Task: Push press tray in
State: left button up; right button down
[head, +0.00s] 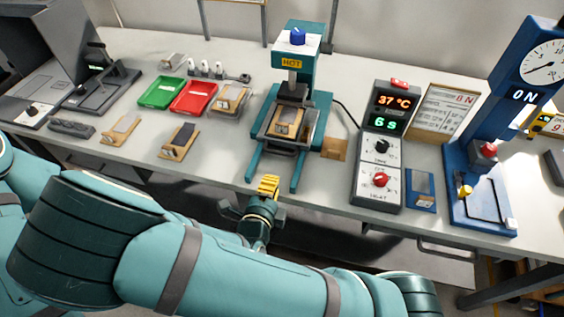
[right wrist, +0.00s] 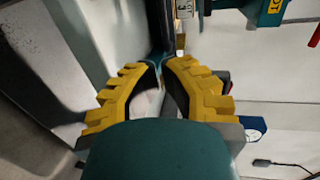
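The teal press (head: 317,108) stands at the middle of the bench, with a "HOT" label and a blue knob on its head. Its dark tray (head: 282,144) carries a small framed piece (head: 286,122) and sits at the back of two teal rails (head: 298,172) that reach toward the bench's front edge. The tray's back part is hidden under the press head. My right gripper (head: 267,186) is in front of the tray, between the rail ends and apart from the tray. Its yellow fingers meet at the tips in the right wrist view (right wrist: 161,60), with nothing seen between them. My left gripper is not in view.
A control box (head: 381,145) reading 37 °C and 6 s stands to the right of the press. A blue gauge stand (head: 490,150) is farther right. Green (head: 162,92) and red (head: 194,97) trays and several small wooden-based pieces lie to the left.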

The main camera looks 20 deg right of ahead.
aim_at(281, 169)
jog(key=b+x, duration=0.1)
jog(key=x, duration=0.9)
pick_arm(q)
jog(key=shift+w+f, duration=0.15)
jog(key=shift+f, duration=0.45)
pick_arm(e)
jog(key=x, duration=0.2)
jog(key=r+b+x, duration=0.1)
jog(key=x, duration=0.1)
jog(key=shift+w+d, duration=0.15)
jog(key=shift+d, duration=0.1)
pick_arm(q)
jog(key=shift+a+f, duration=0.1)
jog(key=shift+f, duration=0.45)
